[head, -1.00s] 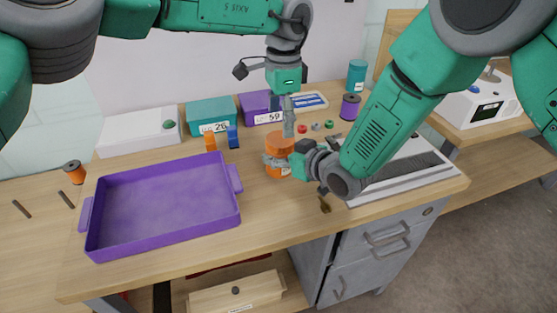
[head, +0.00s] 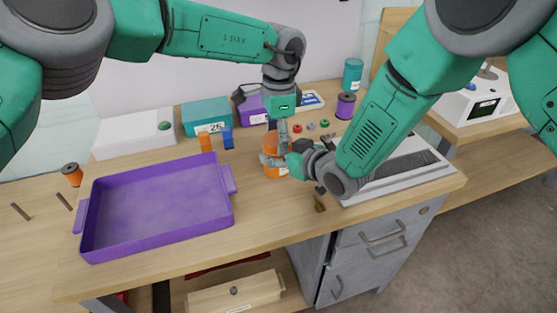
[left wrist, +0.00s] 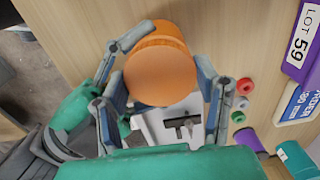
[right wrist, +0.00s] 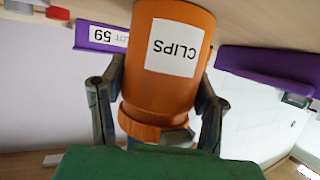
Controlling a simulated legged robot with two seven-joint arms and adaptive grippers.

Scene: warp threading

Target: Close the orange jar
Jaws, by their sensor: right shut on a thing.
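The orange jar (head: 276,168) stands upright on the bench, right of the purple tray. Its CLIPS label shows upside down in the right wrist view (right wrist: 176,47). The orange lid (left wrist: 160,72) sits at the jar's top; I cannot tell how tightly it sits. My left gripper (head: 281,140) points down from above, its open fingers on either side of the lid, with contact unclear. My right gripper (head: 280,160) comes in from the right and is shut on the jar's body. The two grippers partly hide the jar in the head view.
The purple tray (head: 88,240) is left of the jar. Purple and teal (head: 205,112) bins stand behind. A purple spool (head: 345,106) and small coloured pieces (head: 325,123) lie to the right. A grey-white device (head: 400,178) sits under my right arm.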

